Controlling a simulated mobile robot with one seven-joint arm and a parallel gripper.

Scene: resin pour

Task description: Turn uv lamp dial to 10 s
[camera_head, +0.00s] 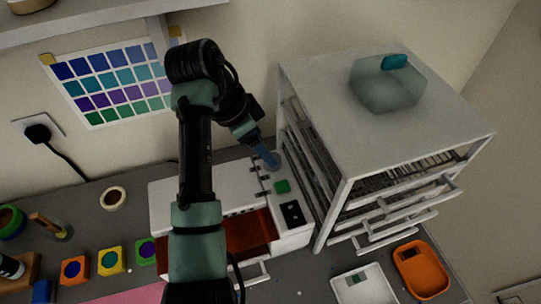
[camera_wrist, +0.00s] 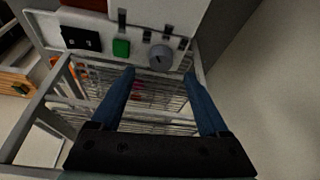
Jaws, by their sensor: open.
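The UV lamp is a white box (camera_head: 168,206) on the bench with a reddish-brown open interior (camera_head: 240,236). Its panel carries a green button (camera_head: 282,186), a black switch plate (camera_head: 293,212) and a round grey dial (camera_wrist: 160,57). In the wrist view the dial has a short dark mark; the small scale marks around it are too blurred to read. My gripper (camera_wrist: 159,72) is open and empty, with its blue fingers on either side of the dial in that view. Contact cannot be told. In the head view my gripper (camera_head: 268,158) is over the dial end of the panel.
A tall rack (camera_head: 420,115) with wire shelves and handles stands close on the right, with a translucent block (camera_head: 385,88) on top. A white scale (camera_head: 365,287) and an orange tray (camera_head: 420,268) lie in front. Several coloured pots (camera_head: 110,260) stand at the left.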

